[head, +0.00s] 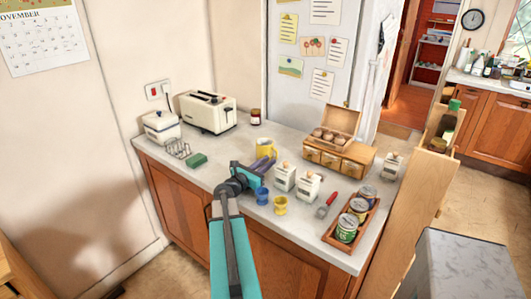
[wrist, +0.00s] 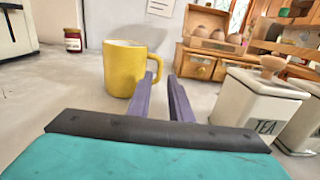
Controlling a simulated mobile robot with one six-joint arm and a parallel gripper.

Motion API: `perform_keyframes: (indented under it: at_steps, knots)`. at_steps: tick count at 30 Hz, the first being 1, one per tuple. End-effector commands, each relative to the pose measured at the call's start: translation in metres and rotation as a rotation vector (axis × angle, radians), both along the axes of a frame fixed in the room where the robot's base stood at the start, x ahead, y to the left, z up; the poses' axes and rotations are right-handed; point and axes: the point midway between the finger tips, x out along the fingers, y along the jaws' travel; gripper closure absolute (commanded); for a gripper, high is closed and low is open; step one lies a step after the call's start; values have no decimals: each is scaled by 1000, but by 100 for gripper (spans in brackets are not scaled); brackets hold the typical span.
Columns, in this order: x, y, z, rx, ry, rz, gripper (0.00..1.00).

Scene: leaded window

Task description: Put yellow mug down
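The yellow mug (head: 265,147) stands upright on the grey counter (head: 225,158). In the wrist view the mug (wrist: 122,68) is just left of centre, its handle pointing right toward my fingertips. My gripper (wrist: 161,76) has its two purple fingers apart. The left fingertip overlaps the handle, and the outer edge of the handle shows in the gap, clear of the right finger. Whether the left finger touches the handle cannot be told. In the head view my gripper (head: 266,162) reaches over the counter right at the mug, hiding its lower part.
White canisters (wrist: 262,96) stand close right of my gripper. A blue cup (head: 262,195) and a yellow cup (head: 280,205) are near the front edge. A wooden egg box (head: 338,157) is behind right.

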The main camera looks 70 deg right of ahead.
Motion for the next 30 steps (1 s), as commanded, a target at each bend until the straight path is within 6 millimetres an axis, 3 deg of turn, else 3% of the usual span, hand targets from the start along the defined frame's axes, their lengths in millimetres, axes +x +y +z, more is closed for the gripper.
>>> perform_keyframes:
  at_steps: [17, 30]
  knots:
    - [-2, -9, 1, 0, 0, 1, 81]
    - [-12, -53, 2, 1, 0, 2, 81]
